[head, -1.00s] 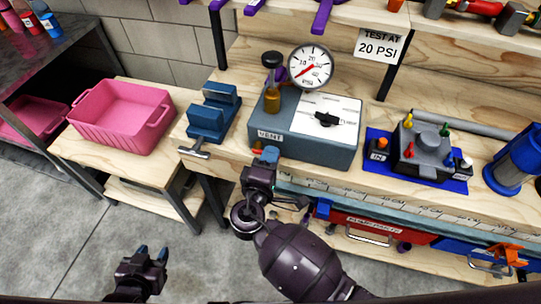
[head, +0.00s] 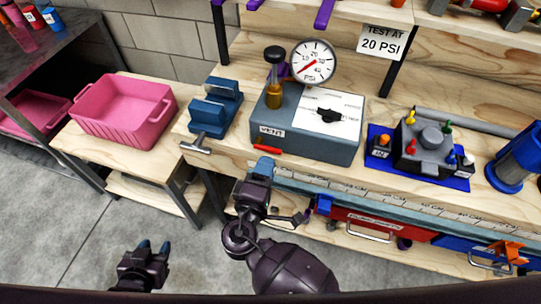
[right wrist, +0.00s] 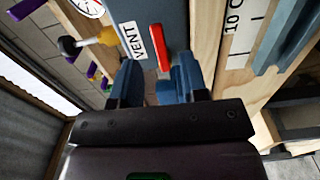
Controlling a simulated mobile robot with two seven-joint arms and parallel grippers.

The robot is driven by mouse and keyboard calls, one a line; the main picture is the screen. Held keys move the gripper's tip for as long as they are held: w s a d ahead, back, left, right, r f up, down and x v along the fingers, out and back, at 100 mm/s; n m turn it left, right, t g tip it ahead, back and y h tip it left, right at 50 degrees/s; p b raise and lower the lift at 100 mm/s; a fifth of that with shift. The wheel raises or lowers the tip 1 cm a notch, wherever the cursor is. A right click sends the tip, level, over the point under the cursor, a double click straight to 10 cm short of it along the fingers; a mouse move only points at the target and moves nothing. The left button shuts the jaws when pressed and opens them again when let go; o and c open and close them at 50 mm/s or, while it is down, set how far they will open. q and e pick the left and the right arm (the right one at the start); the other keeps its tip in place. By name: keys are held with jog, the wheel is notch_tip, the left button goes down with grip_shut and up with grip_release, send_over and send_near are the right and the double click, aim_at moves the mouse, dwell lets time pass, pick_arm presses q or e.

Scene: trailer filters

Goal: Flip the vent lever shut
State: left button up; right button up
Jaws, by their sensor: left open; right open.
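The red vent lever (head: 267,149) lies nearly level along the lower front of the blue-grey test box (head: 318,149), under the VENT label (head: 271,132). My right gripper (head: 262,167) is open and empty, just below and in front of the lever, apart from it in the head view. In the right wrist view the lever (right wrist: 160,48) shows beyond the gap between the open fingers (right wrist: 155,85), nearer the right-hand finger. My left gripper (head: 153,247) is open and empty, low on the left over the floor, far from the box.
A pressure gauge (head: 313,62) and a plunger with an amber body (head: 274,94) stand on the box. A blue vise (head: 215,108) is at its left, a pink bin (head: 122,112) farther left. A ruler strip (head: 350,189) runs along the bench's front edge.

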jog(key=shift+v, duration=2.8)
jog(key=s+d+f+m+g, duration=0.2)
jog(key=d+m+g, duration=0.1)
jog(key=d, duration=0.3)
jog(key=s+d+f+m+g+h, duration=0.1)
jog(key=s+d+f+m+g, duration=0.2)
jog(key=d, duration=0.4)
jog(key=s+d+f+m+g, duration=0.1)
jog(key=d+f+m+g, duration=0.1)
jog(key=d+g, duration=0.3)
jog(key=s+d+r+m+g+y, duration=0.4)
jog(key=s+d+m+y, duration=0.2)
jog(key=s+d, duration=0.6)
jog(key=w+f+n+t, duration=0.1)
jog(key=w+f+t, duration=0.7)
jog(key=shift+w+a+t+y, duration=0.25)
jog(key=shift+t+y, duration=0.05)
jog(key=shift+t, duration=0.1)
